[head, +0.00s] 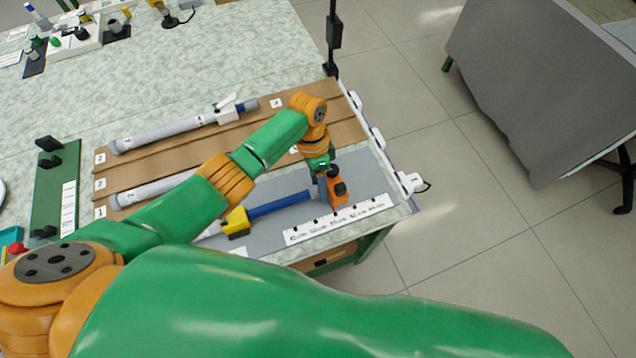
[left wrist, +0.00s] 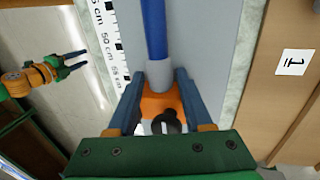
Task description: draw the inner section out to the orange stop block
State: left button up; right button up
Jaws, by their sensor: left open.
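The blue inner section (head: 285,203) lies out of the yellow clamp (head: 237,222) along the grey mat. Its grey end cap (left wrist: 160,70) appears to meet the orange stop block (head: 338,196), which has a black knob and also shows in the left wrist view (left wrist: 155,101). My left gripper (head: 322,184) is down at this end. In the left wrist view its fingers (left wrist: 160,76) stand open on either side of the cap, with gaps. My right gripper (left wrist: 86,58) shows with its fingers apart over the floor. My arm hides part of the outer tube.
A white ruler strip (head: 340,220) lies along the mat's front. Other grey tubes (head: 165,133) (head: 150,192) lie on brown numbered boards behind. A black post (head: 333,45) stands at the table's right edge, with floor beyond. A green board (head: 52,190) lies at left.

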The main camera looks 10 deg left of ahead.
pick_arm(q)
jog(key=v, duration=0.7)
dwell(0.4)
